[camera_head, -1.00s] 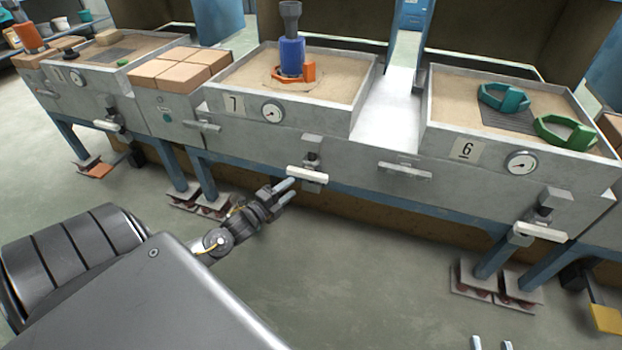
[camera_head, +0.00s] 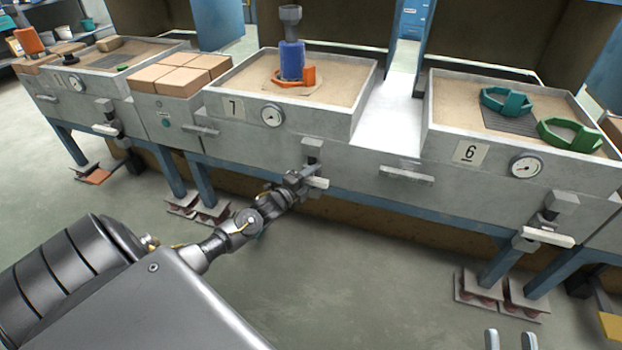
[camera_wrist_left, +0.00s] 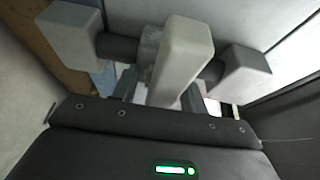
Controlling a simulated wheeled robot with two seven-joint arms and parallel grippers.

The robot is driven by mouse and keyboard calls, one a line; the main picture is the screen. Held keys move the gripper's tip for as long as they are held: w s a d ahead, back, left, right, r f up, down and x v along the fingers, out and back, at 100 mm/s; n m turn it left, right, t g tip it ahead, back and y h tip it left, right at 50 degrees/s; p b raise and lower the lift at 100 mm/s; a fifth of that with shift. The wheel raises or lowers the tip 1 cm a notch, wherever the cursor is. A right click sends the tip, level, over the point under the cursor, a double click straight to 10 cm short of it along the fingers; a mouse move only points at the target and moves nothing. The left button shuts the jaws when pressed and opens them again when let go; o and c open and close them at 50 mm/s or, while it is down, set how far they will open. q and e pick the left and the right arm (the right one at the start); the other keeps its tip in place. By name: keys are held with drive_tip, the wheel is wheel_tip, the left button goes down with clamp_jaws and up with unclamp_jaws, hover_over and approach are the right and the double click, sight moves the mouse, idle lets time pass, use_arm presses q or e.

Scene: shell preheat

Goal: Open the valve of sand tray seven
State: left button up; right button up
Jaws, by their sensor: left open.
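Sand tray seven (camera_head: 225,77), marked by a 7 placard (camera_head: 234,107), holds sand, a blue cylinder and an orange ring. Its valve (camera_head: 312,148) is on the front below, with a pale lever handle (camera_head: 317,183). My left gripper (camera_head: 300,178) is at this lever. In the left wrist view the pale lever (camera_wrist_left: 183,60) stands in front of the open left gripper (camera_wrist_left: 160,92), with a finger showing on either side of its lower end. Whether the fingers touch it is unclear. Two fingertips of my right gripper (camera_head: 499,340) show apart at the bottom edge.
Tray six (camera_head: 440,110), with two green rings, stands to the right with its own pale valve lever (camera_head: 547,237). A pale bar handle (camera_head: 406,174) juts out between the two valves. Tan bricks (camera_head: 180,72) lie left of tray seven. The floor in front is open.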

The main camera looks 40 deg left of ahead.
use_arm(q)
clamp_jaws()
idle(0.3)
